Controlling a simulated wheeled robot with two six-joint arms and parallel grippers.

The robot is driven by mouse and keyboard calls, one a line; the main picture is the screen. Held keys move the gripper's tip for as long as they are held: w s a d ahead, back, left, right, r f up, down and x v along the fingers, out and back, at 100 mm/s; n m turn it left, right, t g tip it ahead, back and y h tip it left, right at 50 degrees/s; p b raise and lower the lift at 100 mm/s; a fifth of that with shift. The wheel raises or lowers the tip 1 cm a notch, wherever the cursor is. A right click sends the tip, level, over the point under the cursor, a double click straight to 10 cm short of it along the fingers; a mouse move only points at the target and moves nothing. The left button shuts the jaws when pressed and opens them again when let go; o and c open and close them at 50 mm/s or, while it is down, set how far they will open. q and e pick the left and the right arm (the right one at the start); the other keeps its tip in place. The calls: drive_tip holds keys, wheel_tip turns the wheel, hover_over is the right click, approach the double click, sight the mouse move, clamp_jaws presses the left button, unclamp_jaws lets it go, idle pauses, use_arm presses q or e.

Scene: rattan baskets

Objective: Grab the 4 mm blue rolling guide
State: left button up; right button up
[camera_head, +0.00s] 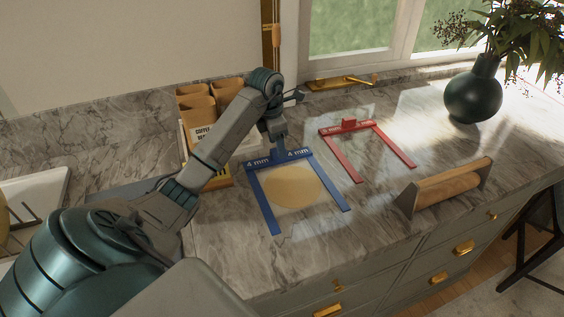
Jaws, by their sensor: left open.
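The blue rolling guide (264,205), marked "4 mm" twice on its crossbar, lies flat on the marble counter. It is a three-sided frame with its open side toward the front. A round sheet of dough (293,187) lies between its two arms. My left gripper (279,153) points down at the middle of the crossbar, between the two labels. Its jaws are open, but the fingertips are small and I cannot tell whether they touch the guide. My right gripper is not in view.
A red guide (391,146) lies right of the blue one. A wooden rolling pin (447,188) on a stand is near the front edge. Brown containers (198,108) stand behind my left arm. A dark green vase (473,95) with a plant is at the back right.

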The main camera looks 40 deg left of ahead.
use_arm(q)
drive_tip(key=shift+w+f+b, duration=0.1)
drive_tip(key=shift+f+b, duration=0.3)
drive_tip(key=shift+f, duration=0.3)
drive_tip(key=shift+w+f+p, duration=0.2)
drive_tip(key=shift+f+p, duration=0.3)
drive_tip(key=shift+f, duration=0.1)
drive_tip(key=shift+w+f+p, duration=0.15)
drive_tip(key=shift+f+p, duration=0.35)
drive_tip(key=shift+f, duration=0.5)
drive_tip(key=shift+r, duration=0.1)
drive_tip(key=shift+c, duration=1.1)
drive_tip(key=c, duration=0.9)
drive_tip(key=shift+r, duration=0.1)
